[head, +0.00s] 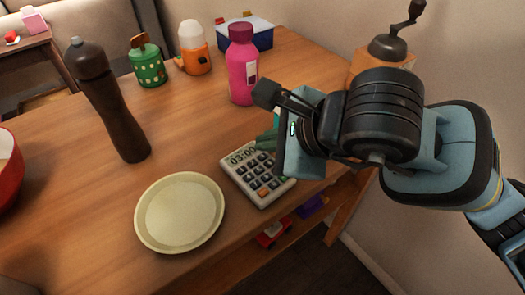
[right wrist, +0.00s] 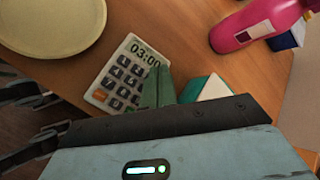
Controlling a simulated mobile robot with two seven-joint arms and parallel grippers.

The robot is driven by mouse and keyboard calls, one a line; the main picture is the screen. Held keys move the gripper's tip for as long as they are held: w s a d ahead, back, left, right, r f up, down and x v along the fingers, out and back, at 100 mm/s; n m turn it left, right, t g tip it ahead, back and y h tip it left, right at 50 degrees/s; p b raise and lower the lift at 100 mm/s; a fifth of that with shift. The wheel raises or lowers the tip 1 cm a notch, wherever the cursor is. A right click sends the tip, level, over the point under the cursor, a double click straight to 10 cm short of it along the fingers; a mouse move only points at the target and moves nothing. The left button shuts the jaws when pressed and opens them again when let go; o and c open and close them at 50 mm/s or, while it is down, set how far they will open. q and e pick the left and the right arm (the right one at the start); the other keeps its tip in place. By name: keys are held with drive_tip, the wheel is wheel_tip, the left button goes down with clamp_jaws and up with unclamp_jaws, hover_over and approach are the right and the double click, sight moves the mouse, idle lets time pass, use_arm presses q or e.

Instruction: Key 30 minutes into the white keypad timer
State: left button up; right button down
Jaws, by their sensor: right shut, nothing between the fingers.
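The white keypad timer (head: 262,188) lies face up on the wooden table near its front edge. Its display reads 03:00, and the dark keys and one orange key show below it. It also shows in the right wrist view (right wrist: 112,98), where the display also reads 03:00. My right gripper (head: 266,141) is shut and empty, its greenish fingers at the display end of the timer. In the right wrist view the fingers (right wrist: 158,92) cover the timer's side beside the display; I cannot tell whether they touch it. My left gripper is not in view.
A cream plate (head: 181,212) lies left of the timer. A pink bottle (head: 242,68) stands behind it, and a tall dark brown mill (head: 112,105) stands at the left. A teal and white object (right wrist: 207,90) sits close beside the fingers. The table's middle is clear.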

idle(0.3)
